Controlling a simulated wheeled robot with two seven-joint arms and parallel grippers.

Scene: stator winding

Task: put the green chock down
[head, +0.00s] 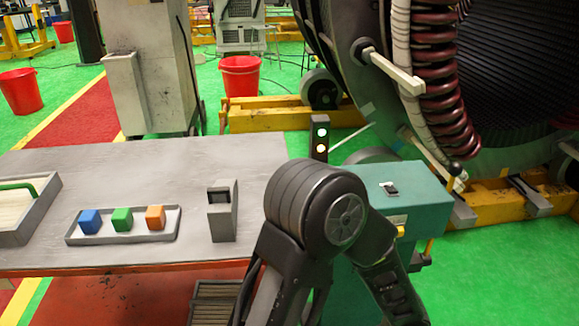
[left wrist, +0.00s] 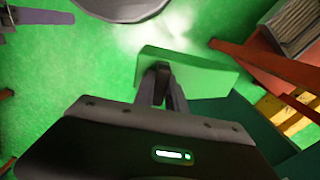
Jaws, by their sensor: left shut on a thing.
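The green chock (left wrist: 208,77) shows in the left wrist view as a long green block with a flat face. My left gripper (left wrist: 162,74) is shut on it near its left end; the fingers hide part of the chock. Green floor shows behind it in that view, and I cannot tell how high above the floor it is. In the head view a black arm of mine stands in the foreground, but neither the held chock nor a gripper shows there. My right gripper is not in view.
A grey table (head: 150,165) holds a tray (head: 100,238) with a blue, a green and an orange block, and a grey device (head: 222,212). A teal cabinet (head: 415,200) stands right of the table. The large stator (head: 520,160) rests on yellow beams (head: 265,117) behind.

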